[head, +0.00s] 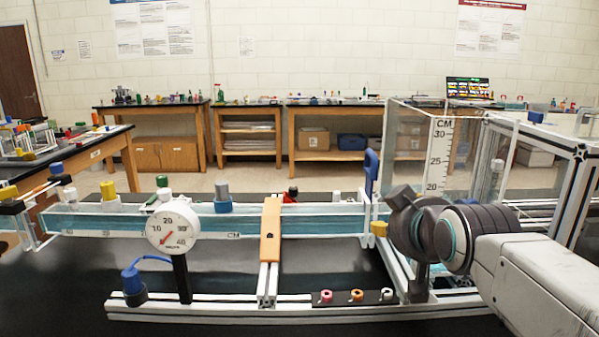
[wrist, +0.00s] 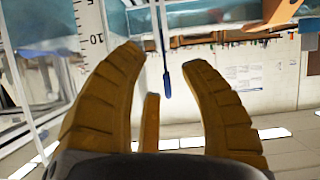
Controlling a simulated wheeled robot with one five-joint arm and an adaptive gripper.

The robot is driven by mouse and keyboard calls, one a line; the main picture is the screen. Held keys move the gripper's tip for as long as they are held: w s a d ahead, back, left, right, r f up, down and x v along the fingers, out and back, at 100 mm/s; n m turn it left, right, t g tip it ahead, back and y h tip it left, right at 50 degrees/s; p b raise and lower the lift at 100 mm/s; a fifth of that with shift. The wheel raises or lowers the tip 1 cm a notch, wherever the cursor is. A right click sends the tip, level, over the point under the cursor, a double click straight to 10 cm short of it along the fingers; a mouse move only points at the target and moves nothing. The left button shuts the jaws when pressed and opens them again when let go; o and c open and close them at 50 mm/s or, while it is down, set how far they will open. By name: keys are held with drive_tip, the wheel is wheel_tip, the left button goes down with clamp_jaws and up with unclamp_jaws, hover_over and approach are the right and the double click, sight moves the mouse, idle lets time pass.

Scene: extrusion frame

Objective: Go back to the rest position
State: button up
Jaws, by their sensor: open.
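The fingers are mostly hidden there by the wrist.
A long water channel (head: 110,222) on an extrusion frame runs across the black bench. A round dial gauge (head: 173,227) stands before it. An orange bracket (head: 270,230) crosses the channel. A blue handle (head: 371,170) stands by the tank. Three small rings lie on a black strip (head: 340,298).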

drive_tip(key=s+f+g+p, duration=0.2)
drive_tip(key=s+g+p, duration=0.1)
drive_tip(key=s, duration=0.5)
drive_tip(key=s+f+m+g+p, duration=0.1)
drive_tip(key=s+f+g+p, duration=0.1)
drive_tip(key=s+p, duration=0.3)
drive_tip(key=s+f+g+p, duration=0.2)
drive_tip(key=s+g+p, duration=0.2)
drive_tip(key=s, duration=0.7)
drive_tip(key=shift+s+f+p, duration=0.25)
drive_tip(key=shift+f+p, duration=0.1)
drive_tip(key=shift+p, duration=0.25)
